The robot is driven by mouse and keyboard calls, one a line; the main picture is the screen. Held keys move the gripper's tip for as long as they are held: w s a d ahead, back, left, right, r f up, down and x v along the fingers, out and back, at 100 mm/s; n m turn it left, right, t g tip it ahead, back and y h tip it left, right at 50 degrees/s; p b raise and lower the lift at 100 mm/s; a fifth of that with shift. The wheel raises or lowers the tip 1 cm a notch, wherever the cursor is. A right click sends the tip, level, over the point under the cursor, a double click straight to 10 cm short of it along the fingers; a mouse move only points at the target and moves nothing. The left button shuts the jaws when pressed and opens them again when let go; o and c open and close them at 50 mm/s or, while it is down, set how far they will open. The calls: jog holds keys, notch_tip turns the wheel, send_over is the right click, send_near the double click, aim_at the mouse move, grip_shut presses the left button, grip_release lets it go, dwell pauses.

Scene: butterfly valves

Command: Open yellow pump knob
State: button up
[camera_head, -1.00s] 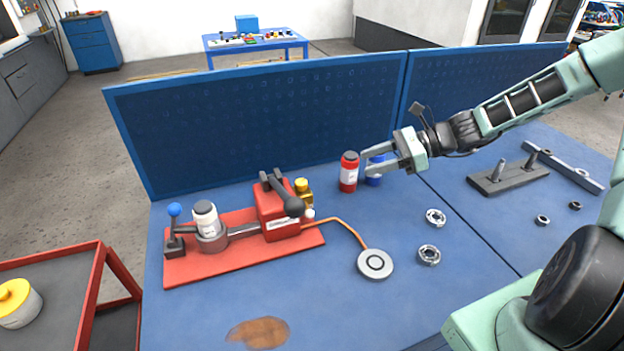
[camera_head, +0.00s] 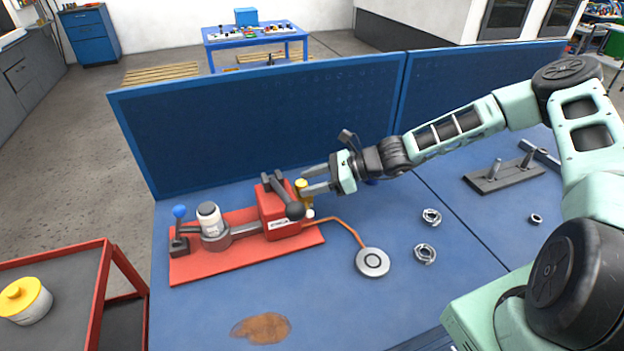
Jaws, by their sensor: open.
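A red pump (camera_head: 275,222) stands on a red base plate (camera_head: 245,265) on the blue table. A yellow knob (camera_head: 301,184) sits at the pump's far right side, partly hidden by my gripper. My gripper (camera_head: 304,182) is open and comes in from the right, its fingertips at the yellow knob. The fingers appear to lie on either side of the knob; I cannot tell whether they touch it. A black lever with a round end (camera_head: 295,210) lies across the pump's top, just in front of the knob.
An orange hose runs to a grey disc (camera_head: 372,262). Metal rings (camera_head: 425,254) lie to the right. A blue panel (camera_head: 260,125) rises behind. The table's front is mostly clear.

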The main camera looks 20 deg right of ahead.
jog(key=c, duration=1)
jog(key=shift+o, duration=0.2)
jog(key=shift+w, duration=0.1)
jog(key=n+g+b, duration=0.2)
jog(key=n+g, duration=0.1)
jog(key=w+n+g+b, duration=0.1)
jog(key=n+g, duration=0.2)
jog(key=g, duration=0.1)
jog(key=w+n+g+b, duration=0.1)
jog(key=n+g+b, duration=0.1)
jog(key=n+g, duration=0.1)
jog(key=shift+w+a+f+n+g+h+b, duration=0.1)
jog(key=shift+f+n+g+h+b, duration=0.1)
jog(key=shift+n+g+h+b, duration=0.15)
jog(key=shift+w+a+r+n+g+h+b, duration=0.1)
jog(key=shift+n+g+h+b, duration=0.3)
jog(key=shift+n+g, duration=0.2)
jog(key=shift+w+r+n+g+h+b, duration=0.1)
jog(key=shift+n+g+h+b, duration=0.15)
jog(key=shift+n+g+b, duration=0.25)
jog(key=shift+g, duration=0.25)
